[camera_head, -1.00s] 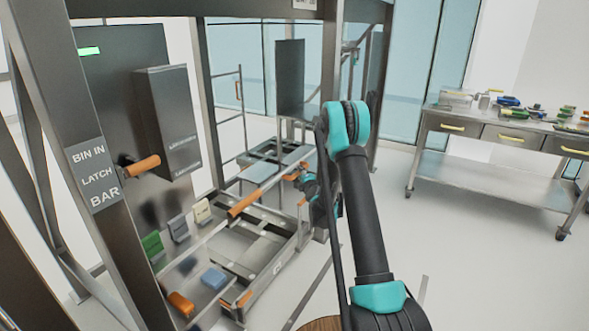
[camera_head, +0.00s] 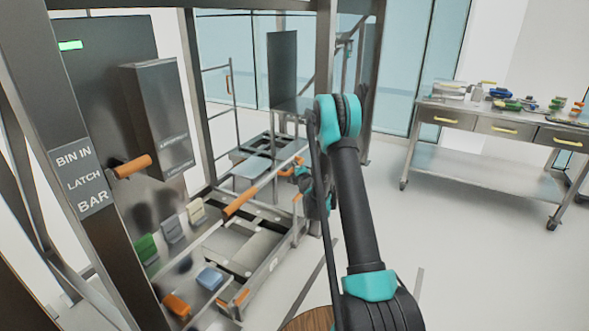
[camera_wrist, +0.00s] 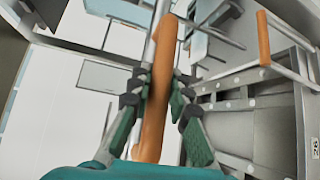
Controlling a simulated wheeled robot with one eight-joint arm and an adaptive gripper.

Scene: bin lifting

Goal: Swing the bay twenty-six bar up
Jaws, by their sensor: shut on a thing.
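My gripper (camera_wrist: 151,118) is shut on an orange sleeve (camera_wrist: 157,75) on a silver bar, in the wrist view. The sleeve runs lengthwise between the two green-padded fingers. A plate at the right edge of that view reads 26 (camera_wrist: 316,148). In the head view my gripper (camera_head: 300,174) is small and partly hidden by my own arm.
A post carries a sign (camera_head: 80,178) reading BIN IN, LATCH, BAR, beside an orange peg (camera_head: 131,167). A green light (camera_head: 70,45) glows above. Green, grey, blue and orange blocks sit at lower left. A wheeled bench (camera_head: 480,165) stands right, with clear floor before it.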

